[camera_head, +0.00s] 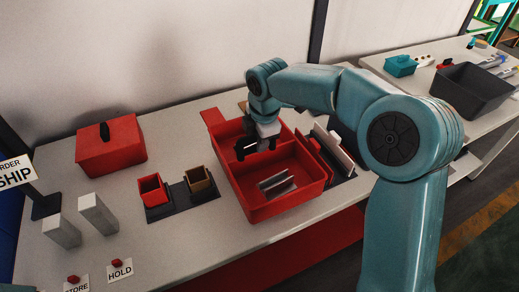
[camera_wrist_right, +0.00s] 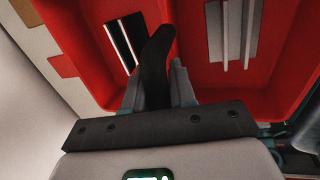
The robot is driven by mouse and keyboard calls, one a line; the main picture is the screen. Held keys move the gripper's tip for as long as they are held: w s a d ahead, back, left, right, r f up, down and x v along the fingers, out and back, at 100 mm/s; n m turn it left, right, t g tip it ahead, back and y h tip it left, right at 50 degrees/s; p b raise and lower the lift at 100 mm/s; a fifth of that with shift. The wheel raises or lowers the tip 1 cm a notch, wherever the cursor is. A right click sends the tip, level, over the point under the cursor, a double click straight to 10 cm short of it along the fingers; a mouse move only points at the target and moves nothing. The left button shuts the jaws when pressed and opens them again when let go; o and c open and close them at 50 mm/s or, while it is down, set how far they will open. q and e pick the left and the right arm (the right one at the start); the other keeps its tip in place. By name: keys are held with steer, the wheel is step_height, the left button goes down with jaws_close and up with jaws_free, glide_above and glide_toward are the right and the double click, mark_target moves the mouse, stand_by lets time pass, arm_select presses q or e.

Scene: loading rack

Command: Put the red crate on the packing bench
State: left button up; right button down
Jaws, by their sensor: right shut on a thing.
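The red crate (camera_head: 285,205) is an open two-compartment box over the right part of the long pale bench (camera_head: 190,235). I cannot tell whether its base touches the surface. My right gripper (camera_head: 258,146) is above its middle, shut on a dark handle-like piece (camera_head: 240,150). In the right wrist view the dark piece (camera_wrist_right: 153,65) stands between the fingers of the right gripper (camera_wrist_right: 160,85), with the red crate (camera_wrist_right: 190,75) beyond. Grey slotted inserts (camera_head: 277,185) lie inside the crate. Its far side is partly hidden by my arm. My left gripper is out of view.
A red lidded box (camera_head: 110,146) stands at the back left. A dark tray with small red and brown bins (camera_head: 152,190) is left of the crate; a rack of upright plates (camera_head: 335,150) is close on its right. Another table holds a dark grey bin (camera_head: 470,90).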

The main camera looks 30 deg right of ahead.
step_height(320, 180, down, 4)
steer(key=shift+r, duration=0.1)
steer(key=c, duration=0.9)
jaws_free()
steer(key=shift+s, duration=0.1)
steer(key=r, duration=0.4)
steer(key=s+r, duration=0.1)
steer(key=r, duration=0.3)
steer(key=s+r, duration=0.1)
steer(key=r, duration=0.2)
steer(key=shift+s+a+r, duration=0.15)
steer(key=shift+r, duration=0.25)
